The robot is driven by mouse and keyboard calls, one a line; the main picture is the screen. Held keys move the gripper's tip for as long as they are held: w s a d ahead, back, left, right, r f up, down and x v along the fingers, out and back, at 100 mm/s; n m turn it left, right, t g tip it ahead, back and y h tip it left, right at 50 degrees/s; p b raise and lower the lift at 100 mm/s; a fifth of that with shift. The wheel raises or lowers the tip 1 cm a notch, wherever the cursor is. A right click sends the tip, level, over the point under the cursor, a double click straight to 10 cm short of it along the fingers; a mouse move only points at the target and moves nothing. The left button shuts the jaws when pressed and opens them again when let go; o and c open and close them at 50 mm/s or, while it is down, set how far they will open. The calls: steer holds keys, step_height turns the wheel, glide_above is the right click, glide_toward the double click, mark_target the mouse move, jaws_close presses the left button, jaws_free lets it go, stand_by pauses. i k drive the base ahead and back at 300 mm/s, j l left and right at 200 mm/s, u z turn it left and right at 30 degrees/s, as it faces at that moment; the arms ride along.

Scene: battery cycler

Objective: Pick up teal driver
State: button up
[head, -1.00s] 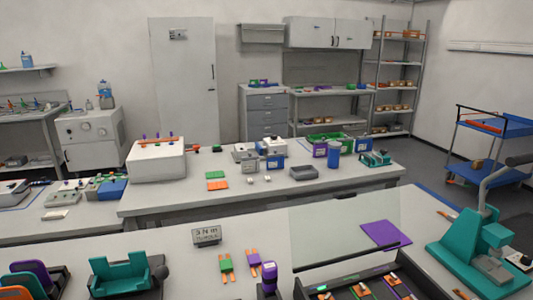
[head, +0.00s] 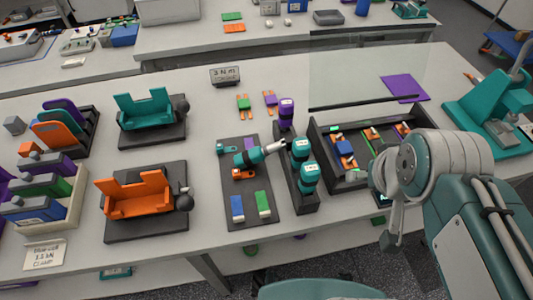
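Several teal tool-like bodies are in the head view, and I cannot tell for certain which is the teal driver. One teal tool (head: 249,158) lies on a dark mat (head: 262,219), its pale grey end pointing right toward a black holder (head: 296,199). Two teal tools stand in that holder, a far one (head: 300,148) and a near one (head: 309,178). A purple tool (head: 286,108) stands at its far end. My gripper (head: 388,205) is at the right, partly hidden by my arm, apart from these tools. Its opening is not clear.
Right of the holder is a dark tray (head: 322,160) with small parts and a clear upright panel (head: 350,75). Orange (head: 135,195) and teal (head: 145,107) fixtures stand left. Blue and green blocks lie on the mat. Bare white table shows in front of the fixtures.

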mark_target(250, 158)
steer(key=k+j+u, duration=0.25)
steer(key=j+u, duration=0.15)
steer(key=u, duration=0.2)
steer(key=j+u, duration=0.15)
steer(key=u, duration=0.15)
